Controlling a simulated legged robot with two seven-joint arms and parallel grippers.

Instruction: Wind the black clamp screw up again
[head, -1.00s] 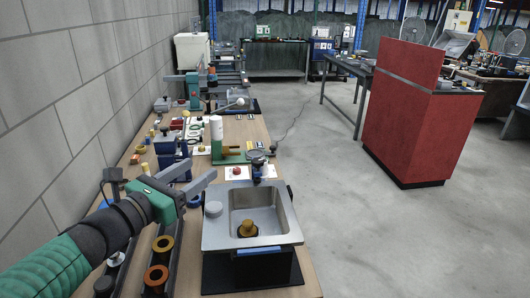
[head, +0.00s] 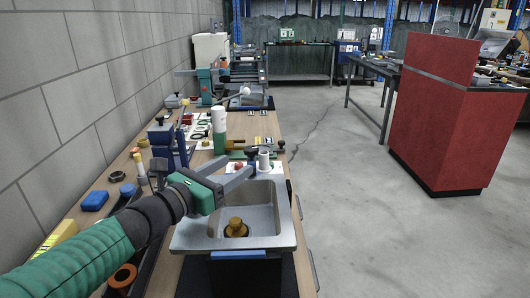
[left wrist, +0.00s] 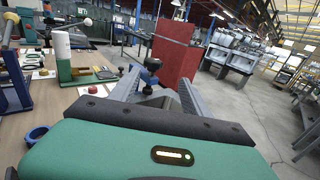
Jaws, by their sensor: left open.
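My left gripper (head: 233,169) reaches in from the left, over the back left of the grey sink (head: 283,213). Its grey fingers are apart, with nothing seen between the tips. I take this knob as the black clamp screw. My right gripper is not in view.
A brass-coloured plug (head: 236,228) sits in the sink basin. A pale cylinder (head: 264,158) stands right beside the clamp. A white and green column (head: 219,130) and a blue stand (head: 168,148) are farther back. The wall borders the bench at left; the floor at right is open.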

